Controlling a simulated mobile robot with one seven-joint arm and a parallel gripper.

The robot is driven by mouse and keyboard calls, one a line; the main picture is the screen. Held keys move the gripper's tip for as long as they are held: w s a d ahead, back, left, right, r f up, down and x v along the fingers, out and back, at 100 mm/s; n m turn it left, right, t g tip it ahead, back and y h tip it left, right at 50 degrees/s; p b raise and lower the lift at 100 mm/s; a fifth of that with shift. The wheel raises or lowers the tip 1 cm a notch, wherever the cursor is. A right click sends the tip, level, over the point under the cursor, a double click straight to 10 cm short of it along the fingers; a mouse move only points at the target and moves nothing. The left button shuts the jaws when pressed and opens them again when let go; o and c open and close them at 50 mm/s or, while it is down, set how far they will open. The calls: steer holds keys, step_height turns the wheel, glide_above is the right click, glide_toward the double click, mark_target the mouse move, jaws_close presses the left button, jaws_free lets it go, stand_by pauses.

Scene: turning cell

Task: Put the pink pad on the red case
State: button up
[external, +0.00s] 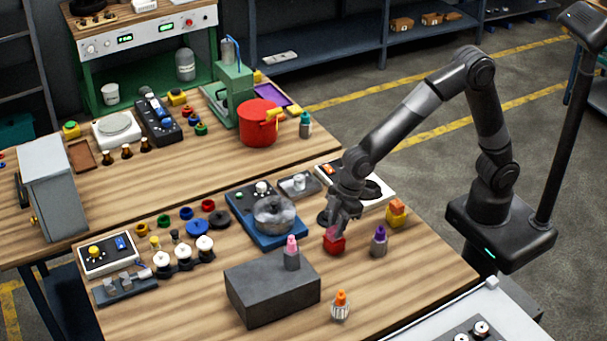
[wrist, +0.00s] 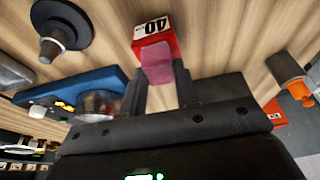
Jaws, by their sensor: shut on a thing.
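The red case (external: 334,246) stands on the near wooden table, below my gripper (external: 338,222). In the wrist view the red case (wrist: 150,29) shows a white face marked "40". The pink pad (wrist: 157,62) is between my two fingers, and my gripper (wrist: 159,82) is shut on it. In the external view the pad (external: 334,231) is a small pink patch at the fingertips, just over the top of the case. I cannot tell whether the pad touches the case; the fingers hide part of it.
A purple-topped bottle (external: 379,242) and an orange block on a yellow one (external: 396,213) stand right of the case. A dark grey block (external: 272,292) with a pink-topped bottle (external: 291,257) is in front left. A blue device (external: 266,226) lies to the left.

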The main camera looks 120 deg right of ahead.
steer(key=shift+f, duration=0.1)
steer(key=o, duration=0.9)
steer(key=shift+o, duration=0.2)
steer(key=v, duration=1.2)
steer(key=s+a+r+t, duration=0.1)
steer(key=s+a+r, duration=0.15)
steer(key=s, duration=0.45)
steer(key=s+a+r, duration=0.2)
steer(key=s+r, duration=0.1)
steer(key=s, duration=0.4)
steer(key=s+a+f+t, duration=0.1)
steer(key=s+a, duration=0.2)
steer(key=s, duration=1.2)
steer(key=shift+f, duration=0.4)
